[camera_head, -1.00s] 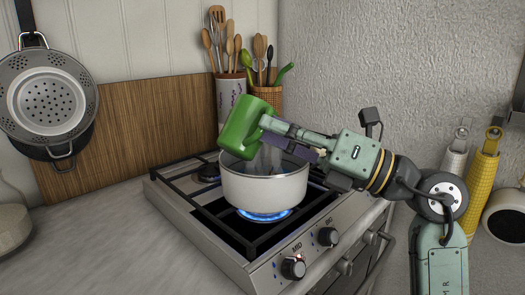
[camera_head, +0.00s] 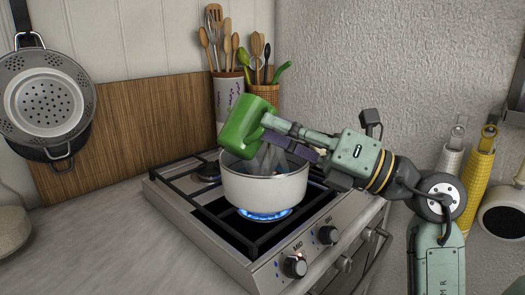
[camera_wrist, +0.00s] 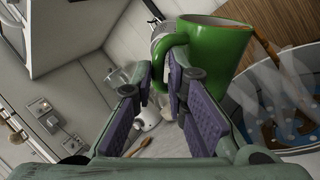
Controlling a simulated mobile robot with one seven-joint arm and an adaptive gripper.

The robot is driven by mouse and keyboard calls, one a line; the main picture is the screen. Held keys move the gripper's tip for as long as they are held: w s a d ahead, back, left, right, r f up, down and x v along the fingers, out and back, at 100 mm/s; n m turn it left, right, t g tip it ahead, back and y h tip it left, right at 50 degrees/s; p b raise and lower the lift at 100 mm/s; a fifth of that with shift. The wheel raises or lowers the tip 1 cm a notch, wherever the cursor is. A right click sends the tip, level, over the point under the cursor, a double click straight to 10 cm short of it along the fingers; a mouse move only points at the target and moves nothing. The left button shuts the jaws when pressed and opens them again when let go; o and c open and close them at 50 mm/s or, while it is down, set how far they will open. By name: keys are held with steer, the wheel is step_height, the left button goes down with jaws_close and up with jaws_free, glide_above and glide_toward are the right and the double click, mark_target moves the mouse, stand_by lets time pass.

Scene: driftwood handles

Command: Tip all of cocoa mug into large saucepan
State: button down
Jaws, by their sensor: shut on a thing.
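My gripper (camera_head: 270,124) is shut on the mug's handle. In the wrist view, the mug (camera_wrist: 217,47) is beyond my gripper (camera_wrist: 161,82), with the handle between the fingertips. The saucepan (camera_wrist: 240,115) is at the right of that view, with brown contents inside and pale, translucent streaks above them. Greyish streaks also show under the mug in the head view.
The saucepan stands on a lit burner with a blue flame (camera_head: 265,215) on the stove (camera_head: 250,258). A utensil crock (camera_head: 229,98) and a wicker holder (camera_head: 264,93) stand behind. A colander (camera_head: 45,100) hangs at left.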

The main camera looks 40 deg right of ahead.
steer(key=shift+d+f+m+t+p, duration=0.15)
steer(key=shift+m+t+p, duration=0.15)
steer(key=shift+m+p, duration=0.6)
stand_by(1.5)
